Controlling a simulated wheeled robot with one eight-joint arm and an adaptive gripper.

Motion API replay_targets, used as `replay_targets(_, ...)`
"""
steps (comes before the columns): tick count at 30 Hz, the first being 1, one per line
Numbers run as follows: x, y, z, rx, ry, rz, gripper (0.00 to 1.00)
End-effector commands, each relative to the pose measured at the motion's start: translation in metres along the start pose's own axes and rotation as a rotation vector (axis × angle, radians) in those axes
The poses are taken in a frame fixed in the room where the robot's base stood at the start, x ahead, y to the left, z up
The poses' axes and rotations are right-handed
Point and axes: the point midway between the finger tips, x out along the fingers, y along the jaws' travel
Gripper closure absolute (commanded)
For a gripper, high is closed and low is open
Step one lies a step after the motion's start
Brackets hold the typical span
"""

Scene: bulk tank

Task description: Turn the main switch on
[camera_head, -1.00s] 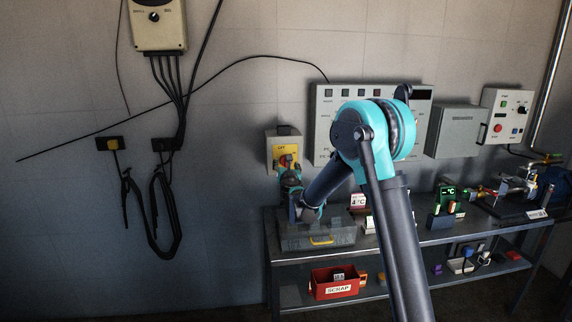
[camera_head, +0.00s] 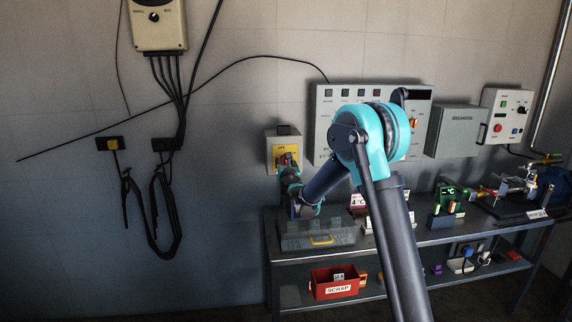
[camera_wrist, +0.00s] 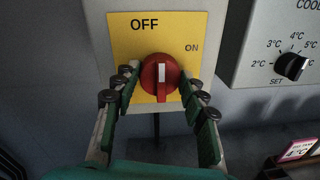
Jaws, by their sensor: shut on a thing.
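The main switch is a grey box (camera_head: 283,138) on the wall with a yellow plate marked OFF at the top and ON at the upper right. Its round red knob (camera_wrist: 160,76) is in the middle of the wrist view. The white mark on the knob points straight up in that view, nearer to OFF than to ON. My gripper (camera_wrist: 159,83) has one finger on each side of the knob and is shut on it. In the head view my gripper (camera_head: 288,166) partly covers the lower plate.
A grey panel (camera_wrist: 255,70) with a black temperature dial (camera_wrist: 293,66) stands close to the right of the switch.

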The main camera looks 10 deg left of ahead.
Motion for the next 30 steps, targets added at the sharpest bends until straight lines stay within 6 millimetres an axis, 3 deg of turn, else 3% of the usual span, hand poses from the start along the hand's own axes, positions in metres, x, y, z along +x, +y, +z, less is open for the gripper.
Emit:
replay_targets(11,0.0,0.0,0.0004,0.094,0.008,-0.002,0.87)
replay_targets(30,0.0002,-0.0021,0.0015,0.659,0.057,-0.014,0.87)
